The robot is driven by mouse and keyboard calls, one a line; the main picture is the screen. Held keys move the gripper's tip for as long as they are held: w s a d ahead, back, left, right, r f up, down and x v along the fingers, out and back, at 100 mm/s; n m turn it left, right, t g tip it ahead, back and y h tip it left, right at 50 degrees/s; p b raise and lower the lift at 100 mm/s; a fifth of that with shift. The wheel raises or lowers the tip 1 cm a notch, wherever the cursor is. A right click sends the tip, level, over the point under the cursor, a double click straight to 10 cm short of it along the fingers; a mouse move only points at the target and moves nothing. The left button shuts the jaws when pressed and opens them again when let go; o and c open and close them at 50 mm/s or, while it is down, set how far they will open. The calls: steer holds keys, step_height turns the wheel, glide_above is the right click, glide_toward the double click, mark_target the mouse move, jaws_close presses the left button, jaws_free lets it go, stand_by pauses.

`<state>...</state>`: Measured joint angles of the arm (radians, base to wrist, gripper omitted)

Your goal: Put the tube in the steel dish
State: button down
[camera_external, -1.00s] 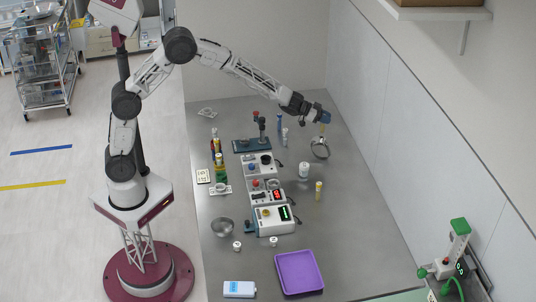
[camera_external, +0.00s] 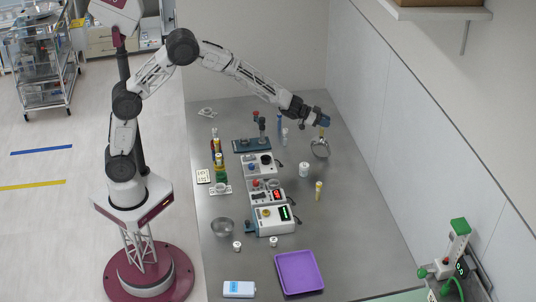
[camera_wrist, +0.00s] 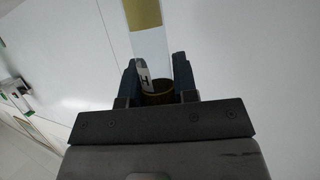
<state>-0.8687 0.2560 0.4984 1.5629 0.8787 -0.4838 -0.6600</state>
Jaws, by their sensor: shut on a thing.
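My gripper (camera_external: 324,121) is at the far right of the bench, shut on a slim pale tube with a yellow band. The tube (camera_wrist: 148,42) runs up from between the fingers in the wrist view, with a dark, gold-rimmed end at the jaws. Its yellow part (camera_external: 322,131) shows just below the gripper in the external view. A deeper steel bowl (camera_external: 222,228) stands at the front left of the bench.
A yellow-topped vial (camera_external: 318,190) and a white jar (camera_external: 304,169) stand nearer the front. Several devices fill the bench middle, including one with a lit display (camera_external: 273,219). A purple tray (camera_external: 299,272) lies at the front. The bench's right side is mostly clear.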

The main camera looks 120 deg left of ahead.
steer(key=shift+f, duration=4.35)
steer(key=c, duration=0.8)
jaws_free()
step_height(320, 180, up, 7)
